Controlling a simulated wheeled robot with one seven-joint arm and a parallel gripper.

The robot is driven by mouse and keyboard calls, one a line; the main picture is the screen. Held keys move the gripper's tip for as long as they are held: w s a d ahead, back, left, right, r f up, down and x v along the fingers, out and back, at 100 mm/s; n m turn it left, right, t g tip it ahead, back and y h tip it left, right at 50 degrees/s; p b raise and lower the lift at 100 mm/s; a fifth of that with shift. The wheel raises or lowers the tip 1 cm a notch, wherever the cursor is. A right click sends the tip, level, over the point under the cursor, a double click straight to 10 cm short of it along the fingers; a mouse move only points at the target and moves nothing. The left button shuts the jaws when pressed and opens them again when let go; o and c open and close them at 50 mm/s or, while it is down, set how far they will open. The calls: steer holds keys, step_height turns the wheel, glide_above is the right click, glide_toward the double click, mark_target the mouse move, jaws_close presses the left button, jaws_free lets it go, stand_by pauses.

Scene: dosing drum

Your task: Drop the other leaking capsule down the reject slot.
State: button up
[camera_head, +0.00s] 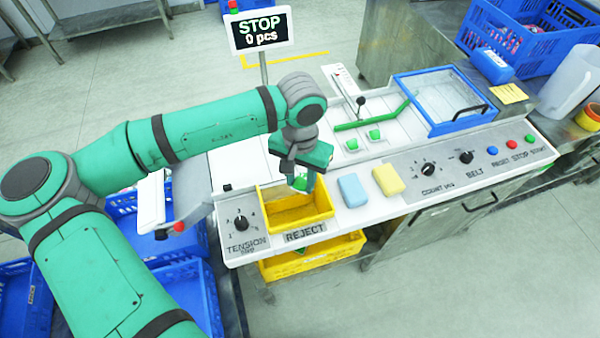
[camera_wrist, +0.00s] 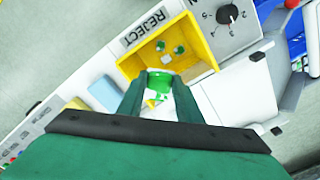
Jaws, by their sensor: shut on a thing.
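My gripper (camera_head: 303,186) is shut on a green and white capsule (camera_wrist: 158,82), which shows between the fingers in the wrist view. The fingers partly hide it. In the head view they hang over the back part of the yellow reject slot (camera_head: 290,221). The slot also shows in the wrist view (camera_wrist: 202,68), open beyond the fingertips. A few small green and pale pieces (camera_wrist: 160,46) lie inside it. Whether the capsule leaks is too small to tell. A small yellow patch shows beside it between the fingers.
Two green capsules (camera_head: 375,134) sit on the white deck near the green guide bar (camera_head: 372,123). A blue sponge (camera_head: 352,190) and a yellow sponge (camera_head: 387,180) lie right of the slot. A yellow crate (camera_head: 320,254) stands below. The sign (camera_head: 260,31) reads STOP, 0 pcs.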

mark_target(300, 184)
steer(key=shift+f, duration=0.15)
steer(key=o, duration=1.1)
step_height(300, 184, up, 11)
steer(key=shift+s+f, duration=0.1)
